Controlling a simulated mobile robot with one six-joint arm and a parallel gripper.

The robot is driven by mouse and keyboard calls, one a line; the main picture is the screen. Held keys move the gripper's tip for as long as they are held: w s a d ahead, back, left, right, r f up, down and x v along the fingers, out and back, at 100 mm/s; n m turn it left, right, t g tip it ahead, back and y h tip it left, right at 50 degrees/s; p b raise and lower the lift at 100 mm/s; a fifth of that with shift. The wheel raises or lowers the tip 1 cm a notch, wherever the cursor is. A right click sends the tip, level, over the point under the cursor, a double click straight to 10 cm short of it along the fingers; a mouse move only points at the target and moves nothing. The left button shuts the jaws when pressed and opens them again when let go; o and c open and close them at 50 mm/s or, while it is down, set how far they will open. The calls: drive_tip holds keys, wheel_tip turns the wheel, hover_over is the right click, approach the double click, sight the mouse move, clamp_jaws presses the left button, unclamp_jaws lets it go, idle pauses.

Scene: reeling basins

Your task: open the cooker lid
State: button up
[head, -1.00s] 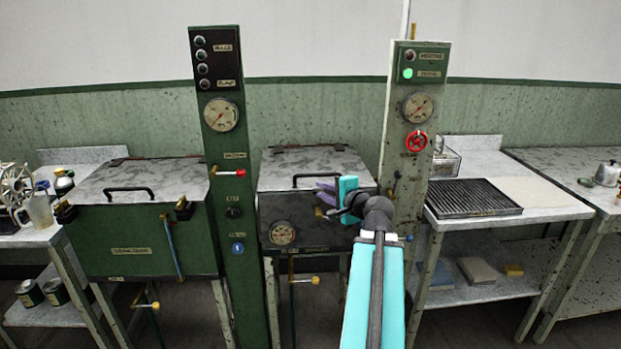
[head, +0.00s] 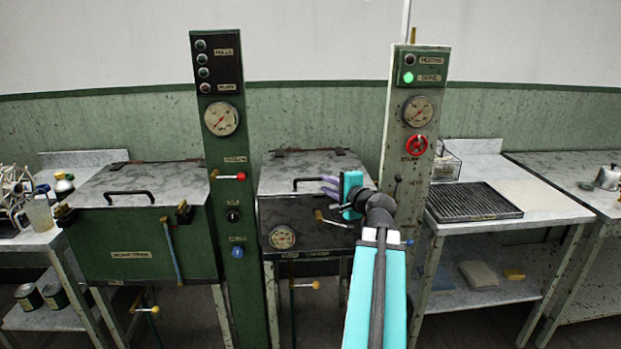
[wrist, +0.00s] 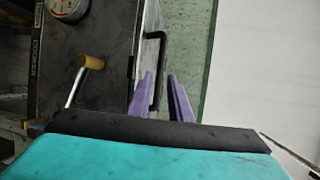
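The cooker (head: 285,217) is the dark box with a round gauge between the two posts; its "COOKER" label shows in the wrist view (wrist: 37,60). Its grey speckled lid (head: 300,165) lies down flat. The black bar handle (head: 308,179) is on the lid near its front edge; it also shows in the wrist view (wrist: 162,60). My gripper (head: 327,186) is at the handle's right end with its purple fingers apart. In the wrist view the fingers (wrist: 160,75) appear to lie on either side of the handle bar. Contact cannot be told.
A post with a red valve wheel (head: 416,146) stands close right. A green post (head: 228,150) and a green basin (head: 140,240) stand left.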

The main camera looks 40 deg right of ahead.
sight(311, 185)
drive_tip(key=shift+p+x, duration=0.45)
drive_tip(key=shift+x, duration=5.3)
drive_tip(key=shift+d+f, duration=0.1)
drive_tip(key=shift+c, duration=0.4)
clamp_jaws()
